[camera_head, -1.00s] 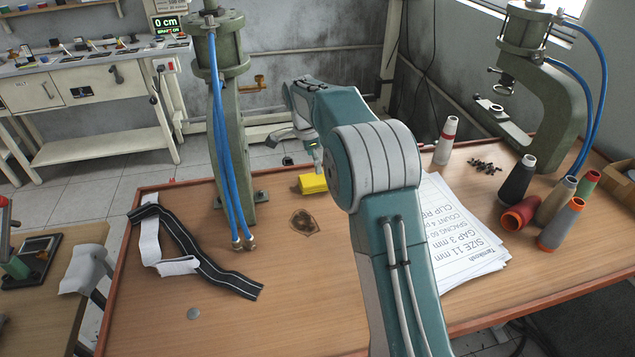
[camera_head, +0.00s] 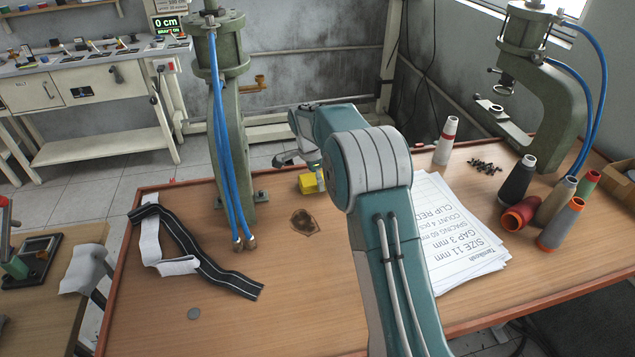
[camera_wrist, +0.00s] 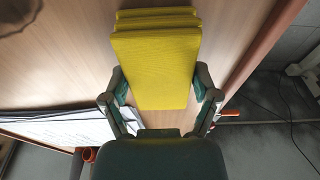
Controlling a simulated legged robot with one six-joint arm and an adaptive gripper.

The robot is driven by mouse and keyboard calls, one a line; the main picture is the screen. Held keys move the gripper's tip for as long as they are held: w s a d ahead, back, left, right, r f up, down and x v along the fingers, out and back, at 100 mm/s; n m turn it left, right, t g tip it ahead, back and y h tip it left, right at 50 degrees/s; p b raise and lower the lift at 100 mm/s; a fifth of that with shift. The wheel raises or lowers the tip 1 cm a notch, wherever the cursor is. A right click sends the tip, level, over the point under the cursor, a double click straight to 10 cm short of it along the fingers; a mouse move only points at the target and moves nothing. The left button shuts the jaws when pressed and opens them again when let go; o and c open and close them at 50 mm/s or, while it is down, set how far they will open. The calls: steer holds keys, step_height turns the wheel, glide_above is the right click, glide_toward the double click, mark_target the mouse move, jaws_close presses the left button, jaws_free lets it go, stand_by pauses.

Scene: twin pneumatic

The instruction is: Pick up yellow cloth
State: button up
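The yellow cloth (camera_head: 308,184) is a folded, layered yellow block on the wooden table (camera_head: 300,290), partly hidden by my arm in the head view. In the wrist view the yellow cloth (camera_wrist: 157,60) fills the upper middle, with its near end between the fingers of my gripper (camera_wrist: 166,88). The two fingers are spread, one on each side of the cloth. Small gaps seem to show between fingers and cloth; firm contact cannot be made out. In the head view the gripper's end is at the cloth, mostly hidden behind my arm.
A green press (camera_head: 232,130) with blue hoses stands left of the cloth. Paper sheets (camera_head: 455,235) and several thread cones (camera_head: 517,180) lie to the right. A black-and-white strap (camera_head: 190,250) lies at left. A brown patch (camera_head: 304,222) lies in front of the cloth.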

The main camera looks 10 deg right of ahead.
stand_by(0.3)
step_height(320, 180, up, 10)
steer(key=shift+f, duration=0.1)
steer(key=o, duration=0.6)
steer(key=c, duration=0.5)
steer(key=shift+s+d, duration=0.1)
